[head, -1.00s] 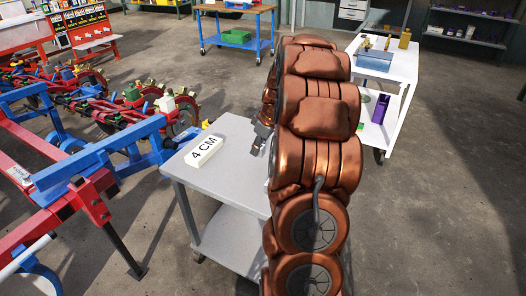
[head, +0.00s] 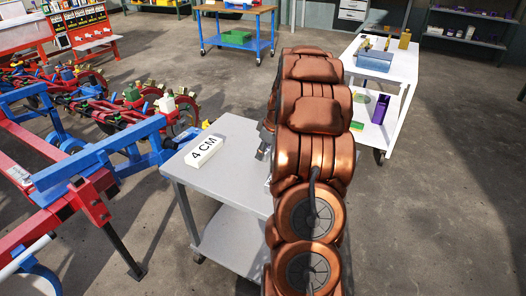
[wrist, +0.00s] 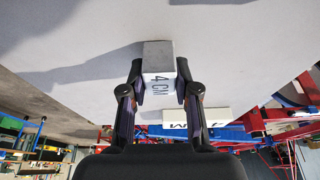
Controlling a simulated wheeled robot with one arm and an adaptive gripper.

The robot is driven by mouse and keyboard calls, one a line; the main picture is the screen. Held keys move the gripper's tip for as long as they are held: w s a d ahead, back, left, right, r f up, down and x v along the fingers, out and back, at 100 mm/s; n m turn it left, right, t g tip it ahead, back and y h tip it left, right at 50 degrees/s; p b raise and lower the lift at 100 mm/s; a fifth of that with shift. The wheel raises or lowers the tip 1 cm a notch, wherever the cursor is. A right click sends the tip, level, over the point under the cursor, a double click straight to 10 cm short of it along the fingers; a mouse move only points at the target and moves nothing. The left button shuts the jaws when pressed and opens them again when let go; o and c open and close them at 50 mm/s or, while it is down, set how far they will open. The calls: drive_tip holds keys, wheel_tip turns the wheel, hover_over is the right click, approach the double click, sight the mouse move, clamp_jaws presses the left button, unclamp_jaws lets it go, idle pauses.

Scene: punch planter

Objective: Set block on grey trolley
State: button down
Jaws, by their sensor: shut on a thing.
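The grey trolley (head: 232,152) stands in the middle of the head view, with a flat top and a lower shelf. A long white block marked "4 CM" (head: 205,150) lies on its top; it also shows in the wrist view (wrist: 196,116). My gripper (head: 263,150) is over the right part of the top, partly hidden by my arm. The grey top fills the view behind this block. I cannot tell whether it touches the top.
A red and blue machine frame (head: 90,165) stands close to the trolley's left. A white cart (head: 398,72) with a blue box stands behind to the right. A blue table (head: 238,42) is farther back. Trolley top around the held block looks clear.

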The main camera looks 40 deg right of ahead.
drive_tip(key=shift+f, duration=0.15)
drive_tip(key=c, duration=0.8)
unclamp_jaws()
drive_tip(key=shift+c, duration=0.2)
drive_tip(key=v, duration=1.2)
